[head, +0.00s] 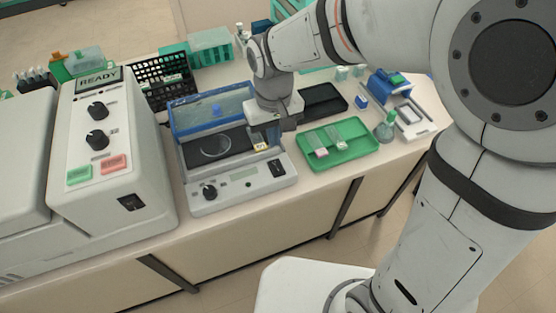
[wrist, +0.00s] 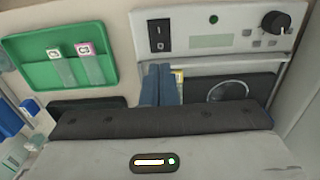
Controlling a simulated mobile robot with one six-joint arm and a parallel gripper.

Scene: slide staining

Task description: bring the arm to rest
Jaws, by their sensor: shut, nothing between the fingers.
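My gripper (head: 287,124) hangs over the right end of the grey instrument (head: 225,190) with the blue-framed lid. In the wrist view its two fingers (wrist: 158,84) are together with nothing between them. A slide with a yellow label (head: 260,146) lies on the instrument close to the fingers; in the wrist view a strip of it (wrist: 179,78) shows beside them, the rest hidden. I cannot tell whether the fingers touch it. My arm reaches in from the right, bent over the bench.
A green tray (head: 360,155) with two slides lies right of the instrument. A dark tray (head: 337,102) is behind it. A flask (head: 385,130) and a blue device (head: 390,84) stand farther right. The READY machine (head: 120,200) stands left. A black rack (head: 150,70) is at the back.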

